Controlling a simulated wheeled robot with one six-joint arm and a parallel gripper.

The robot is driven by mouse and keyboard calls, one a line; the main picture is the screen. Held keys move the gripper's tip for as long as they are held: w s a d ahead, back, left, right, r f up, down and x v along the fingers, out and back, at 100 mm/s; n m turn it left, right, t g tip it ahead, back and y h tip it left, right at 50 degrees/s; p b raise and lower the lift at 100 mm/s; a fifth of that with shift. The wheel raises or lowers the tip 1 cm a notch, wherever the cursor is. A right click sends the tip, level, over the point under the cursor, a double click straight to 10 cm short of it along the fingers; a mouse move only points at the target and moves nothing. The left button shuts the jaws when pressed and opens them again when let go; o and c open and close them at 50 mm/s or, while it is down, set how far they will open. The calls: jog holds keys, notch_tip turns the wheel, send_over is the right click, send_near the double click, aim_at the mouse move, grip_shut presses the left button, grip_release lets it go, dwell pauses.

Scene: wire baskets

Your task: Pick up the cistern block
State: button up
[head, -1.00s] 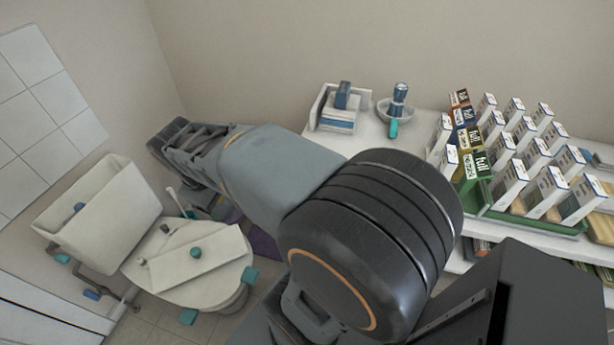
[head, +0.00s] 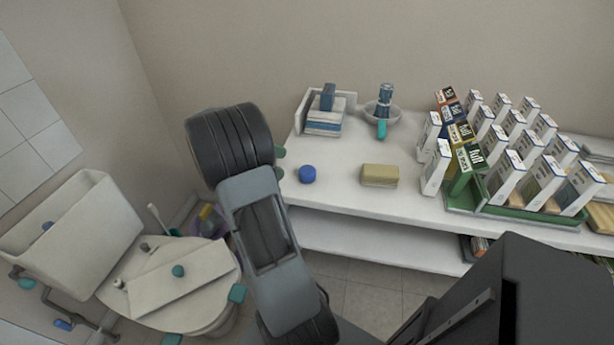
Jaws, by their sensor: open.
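I cannot tell for sure which thing is the cistern block. A round, deep-blue block (head: 307,174) lies on the white shelf top near its left front edge. A small blue piece (head: 47,226) also shows at the open white cistern (head: 95,215) of the toilet at the left. A darker blue block (head: 328,97) sits on a stack at the back of the shelf. My arm rises between the toilet and the shelf, its dark upper joint left of the round blue block.
A tan block (head: 379,175), a bowl (head: 391,114) with a blue bottle, and a green rack (head: 520,220) of several upright boxes stand on the shelf top (head: 335,205). The toilet lid (head: 200,300) holds small knobs and a pale board. Bare floor (head: 375,305) shows below.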

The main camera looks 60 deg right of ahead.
aim_at(300, 170)
jog(key=shift+x, duration=4.15)
jog(key=shift+w+f, duration=0.15)
jog(key=c, duration=1)
